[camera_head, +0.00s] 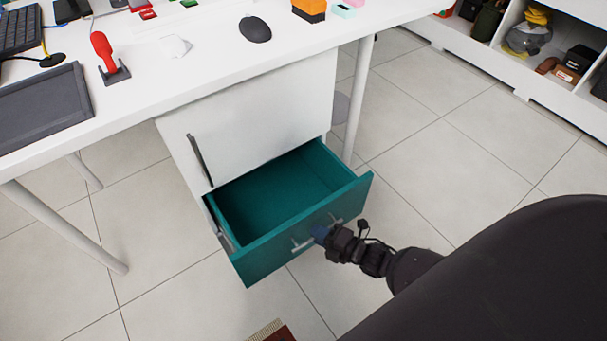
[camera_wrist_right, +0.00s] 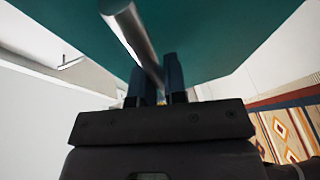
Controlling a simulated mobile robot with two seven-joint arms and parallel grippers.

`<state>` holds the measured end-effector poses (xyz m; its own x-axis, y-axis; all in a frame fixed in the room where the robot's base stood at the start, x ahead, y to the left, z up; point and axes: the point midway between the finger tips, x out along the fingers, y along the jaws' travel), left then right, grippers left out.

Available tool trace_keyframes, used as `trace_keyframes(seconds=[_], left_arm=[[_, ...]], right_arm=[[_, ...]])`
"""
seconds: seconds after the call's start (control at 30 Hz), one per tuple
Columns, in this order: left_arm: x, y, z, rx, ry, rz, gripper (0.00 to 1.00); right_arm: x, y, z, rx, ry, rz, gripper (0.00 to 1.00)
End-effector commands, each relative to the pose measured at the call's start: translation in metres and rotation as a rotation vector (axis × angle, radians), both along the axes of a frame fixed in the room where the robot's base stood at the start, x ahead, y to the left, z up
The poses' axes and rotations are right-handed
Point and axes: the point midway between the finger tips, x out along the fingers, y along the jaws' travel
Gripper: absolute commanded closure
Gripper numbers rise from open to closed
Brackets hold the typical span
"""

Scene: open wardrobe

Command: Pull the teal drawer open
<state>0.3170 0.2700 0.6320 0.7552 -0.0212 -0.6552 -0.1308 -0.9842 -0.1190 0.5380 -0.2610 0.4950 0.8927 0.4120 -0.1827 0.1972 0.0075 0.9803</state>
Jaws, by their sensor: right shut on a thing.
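The teal drawer (camera_head: 265,200) stands partly out of the white cabinet (camera_head: 250,110) under the desk, and its empty inside shows. A silver bar handle (camera_head: 302,245) is on its front. My right gripper (camera_head: 322,234) is at this handle, and its fingertips are partly hidden in the head view. In the right wrist view, the two dark fingers (camera_wrist_right: 160,78) are shut on the metal handle (camera_wrist_right: 133,40), with the teal drawer front (camera_wrist_right: 220,35) behind it. My left gripper is not in view.
The white desk (camera_head: 215,55) holds a mouse (camera_head: 255,29), a dark tray (camera_head: 42,105) and a red item on a stand (camera_head: 103,52). Desk legs (camera_head: 358,100) stand beside the cabinet. A white shelf unit (camera_head: 510,60) is at top right. A patterned rug (camera_wrist_right: 285,130) lies near; tiled floor is open.

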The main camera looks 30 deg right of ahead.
Motion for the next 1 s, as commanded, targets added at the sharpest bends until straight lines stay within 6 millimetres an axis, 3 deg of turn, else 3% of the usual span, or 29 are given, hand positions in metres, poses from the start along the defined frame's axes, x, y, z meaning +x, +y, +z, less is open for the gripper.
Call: trace_keyframes(seconds=[0.2, 0.4, 0.6, 0.97, 1.0], left_arm=[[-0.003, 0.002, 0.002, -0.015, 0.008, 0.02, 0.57], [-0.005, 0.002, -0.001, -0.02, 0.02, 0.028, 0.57], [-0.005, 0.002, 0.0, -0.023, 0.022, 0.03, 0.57], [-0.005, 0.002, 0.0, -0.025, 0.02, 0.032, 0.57], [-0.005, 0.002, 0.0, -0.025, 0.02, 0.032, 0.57]], right_arm=[[-0.053, -0.002, 0.003, 0.001, -0.004, 0.0, 1.0], [-0.083, -0.002, 0.001, 0.0, -0.002, 0.001, 1.0], [-0.095, -0.003, 0.001, 0.0, -0.004, 0.002, 1.0], [-0.096, -0.003, 0.0, -0.001, -0.003, 0.002, 1.0], [-0.096, -0.003, 0.0, -0.001, -0.003, 0.002, 0.83]])
